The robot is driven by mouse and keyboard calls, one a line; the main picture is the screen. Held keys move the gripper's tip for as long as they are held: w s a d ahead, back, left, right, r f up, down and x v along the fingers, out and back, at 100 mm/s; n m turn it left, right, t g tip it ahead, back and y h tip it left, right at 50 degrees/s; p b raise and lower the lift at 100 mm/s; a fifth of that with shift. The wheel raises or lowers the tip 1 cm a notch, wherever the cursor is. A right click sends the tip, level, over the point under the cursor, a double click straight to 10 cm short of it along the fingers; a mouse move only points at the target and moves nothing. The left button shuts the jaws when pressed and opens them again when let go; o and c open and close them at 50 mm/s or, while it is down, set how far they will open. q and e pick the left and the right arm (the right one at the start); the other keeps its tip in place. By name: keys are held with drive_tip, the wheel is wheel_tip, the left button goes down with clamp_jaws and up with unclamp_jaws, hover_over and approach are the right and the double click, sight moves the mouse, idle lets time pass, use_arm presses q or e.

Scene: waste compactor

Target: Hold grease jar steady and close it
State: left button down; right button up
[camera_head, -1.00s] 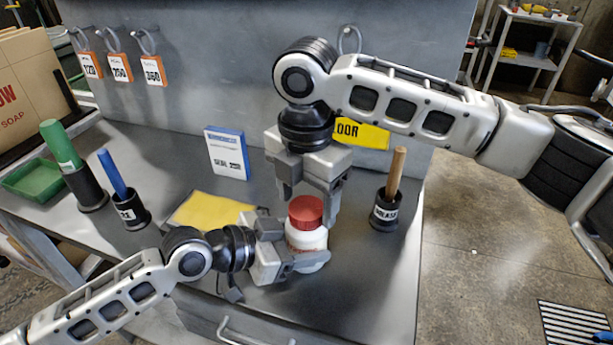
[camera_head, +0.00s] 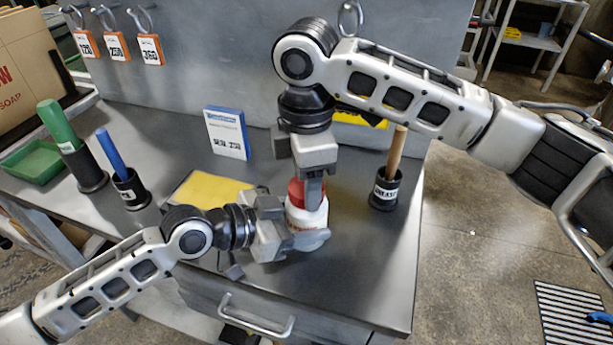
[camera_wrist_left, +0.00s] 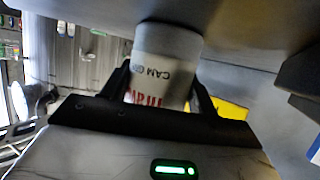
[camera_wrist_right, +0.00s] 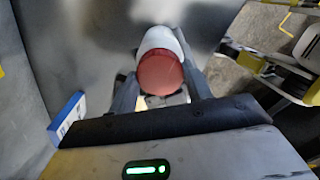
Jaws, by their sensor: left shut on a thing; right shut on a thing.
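The grease jar (camera_head: 308,222) is white with a red lid (camera_head: 297,193) and stands upright on the grey workbench. My left gripper (camera_head: 300,240) is shut around the jar's white body from the left; the left wrist view shows the printed body (camera_wrist_left: 165,65) between its fingers. My right gripper (camera_head: 312,190) comes from above and is shut on the red lid, which sits on top of the jar. In the right wrist view the lid (camera_wrist_right: 160,72) is between the fingers. The lid's seating on the rim is partly hidden by the fingers.
A holder with a wooden-handled tool (camera_head: 385,190) stands right of the jar. A yellow sheet (camera_head: 212,190) lies left behind it, with a blue-white box (camera_head: 227,132) farther back. Blue-handled (camera_head: 128,190) and green-handled (camera_head: 80,165) tools stand at left. The bench's right front is clear.

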drive_tip(key=m, duration=0.8)
drive_tip(key=o, duration=1.1)
drive_tip(key=shift+r, duration=2.25)
drive_tip(key=shift+c, duration=0.5)
